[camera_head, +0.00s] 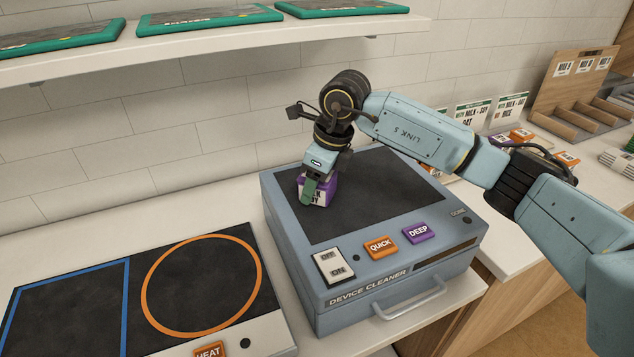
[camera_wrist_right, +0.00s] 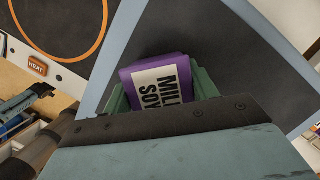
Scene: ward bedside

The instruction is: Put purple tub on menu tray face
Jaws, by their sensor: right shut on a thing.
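The purple tub (camera_head: 318,190) has a white label with black lettering, and it shows large in the right wrist view (camera_wrist_right: 158,82). My right gripper (camera_head: 312,188) is shut on it, its green fingers on the tub's sides. The tub is over the left part of the dark top panel (camera_head: 370,215) of the device cleaner; I cannot tell whether it touches the panel. I see nothing labelled as a menu tray; green-edged flat slabs (camera_head: 205,19) lie on the shelf above. My left gripper is not in view.
The device cleaner (camera_head: 300,270) has a switch, QUICK and DEEP buttons and a front handle. A heating plate (camera_head: 200,285) with an orange ring is at left. Milk cards (camera_head: 510,108) and a wooden rack (camera_head: 575,85) stand at right. The shelf (camera_head: 110,58) overhangs the back.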

